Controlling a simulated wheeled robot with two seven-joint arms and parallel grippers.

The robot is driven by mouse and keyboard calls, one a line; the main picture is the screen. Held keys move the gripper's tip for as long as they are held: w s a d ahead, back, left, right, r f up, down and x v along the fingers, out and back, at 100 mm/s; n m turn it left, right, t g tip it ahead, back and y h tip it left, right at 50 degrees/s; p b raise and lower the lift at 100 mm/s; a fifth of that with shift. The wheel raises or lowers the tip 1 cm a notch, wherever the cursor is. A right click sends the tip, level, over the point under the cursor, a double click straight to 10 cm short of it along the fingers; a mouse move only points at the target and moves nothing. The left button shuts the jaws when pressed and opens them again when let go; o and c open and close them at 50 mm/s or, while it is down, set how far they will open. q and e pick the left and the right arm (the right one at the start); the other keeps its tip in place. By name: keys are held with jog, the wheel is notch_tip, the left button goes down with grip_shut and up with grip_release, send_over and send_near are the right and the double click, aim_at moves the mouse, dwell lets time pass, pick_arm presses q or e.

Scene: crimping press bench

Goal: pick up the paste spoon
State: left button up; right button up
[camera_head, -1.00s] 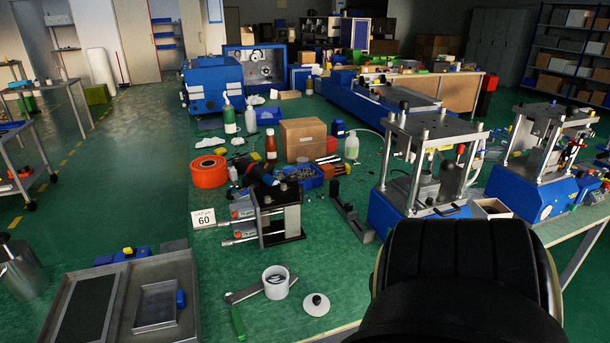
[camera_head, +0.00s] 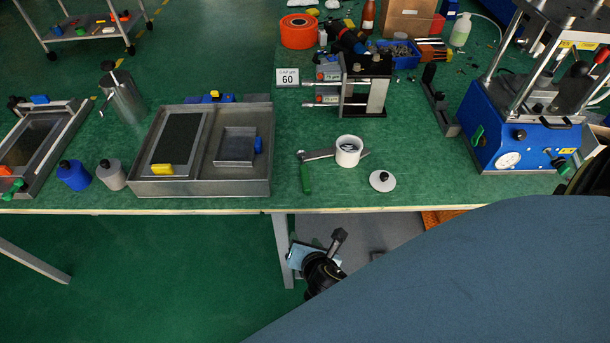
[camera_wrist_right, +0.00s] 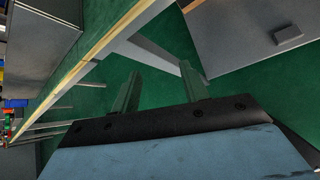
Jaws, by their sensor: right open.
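A green-handled tool (camera_head: 306,178) lies on the green bench top beside a white jar (camera_head: 348,150). A flat grey metal bar (camera_head: 320,154) meets its handle and runs to the jar; I cannot tell for certain that this is the paste spoon. The jar is open, with something dark inside. My right gripper (camera_head: 318,252) is beyond the bench's front edge, apart from the tool and jar. In the right wrist view its two fingers (camera_wrist_right: 158,88) are spread with nothing between them. My left gripper is not in view.
A white lid with a black knob (camera_head: 382,181) lies right of the jar. A grey metal tray (camera_head: 200,188) stands left. A clamp block (camera_head: 364,88) is behind, and a blue press (camera_head: 515,140) at right. My blue-grey arm covers the lower right.

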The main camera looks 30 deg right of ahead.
jog(key=w+d+r+n+t+h, duration=0.1)
jog(key=w+d+r+n, duration=0.1)
jog(key=r, duration=0.3)
jog(key=w+d+r+n+t+h, duration=0.1)
jog(key=d+r+n+h, duration=0.1)
jog(key=r, duration=0.4)
jog(key=b, duration=0.2)
send_near(305, 175)
jog(key=x, duration=0.3)
jog(key=shift+w+r, duration=0.15)
jog(key=shift+r, duration=0.15)
jog(key=shift+w+d+f, duration=0.2)
jog(key=shift+w+d, duration=0.1)
jog(key=shift+w, duration=0.1)
jog(key=x, duration=0.2)
jog(key=b+x, duration=0.1)
jog(key=x, duration=0.1)
jog(key=shift+f, duration=0.45)
jog(key=shift+w+d+f, duration=0.1)
jog(key=shift+w, duration=0.2)
jog(key=c, duration=1)
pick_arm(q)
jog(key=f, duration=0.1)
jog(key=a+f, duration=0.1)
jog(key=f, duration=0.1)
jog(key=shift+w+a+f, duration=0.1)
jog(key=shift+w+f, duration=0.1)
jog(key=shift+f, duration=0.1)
